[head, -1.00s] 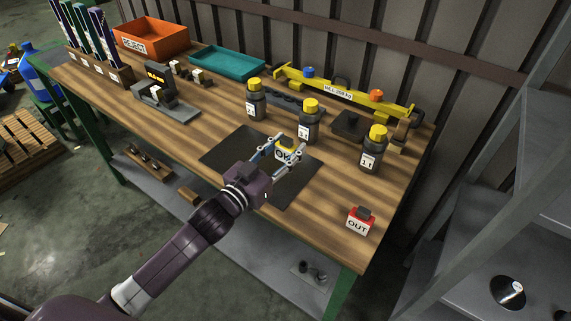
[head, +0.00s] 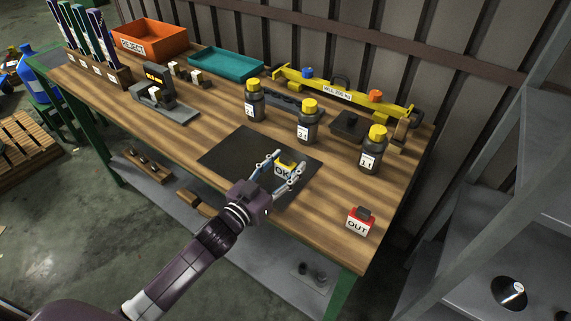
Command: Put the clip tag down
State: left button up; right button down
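The clip tag (head: 285,169) is a white card marked OK with a yellow clip on top. It sits upright between the fingertips of my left gripper (head: 287,162), over the dark mat (head: 236,151) on the wooden workbench. The fingers flank the tag on both sides and appear shut on it. I cannot tell whether its lower edge touches the mat. My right gripper is not in view.
Dark bottles with yellow caps (head: 307,122) stand behind the mat. A red OUT tag (head: 360,222) stands near the bench's right front edge. A yellow beam (head: 340,94), teal tray (head: 226,65) and orange REJECT bin (head: 152,40) lie farther back.

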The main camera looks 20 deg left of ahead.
pick_arm(q)
jog(key=shift+o, duration=0.9)
jog(key=shift+r, duration=0.1)
jog(key=shift+r, duration=0.15)
jog(key=b+v, duration=0.1)
jog(key=v, duration=1)
jog(key=shift+s+a, duration=0.2)
jog(key=shift+s, duration=0.3)
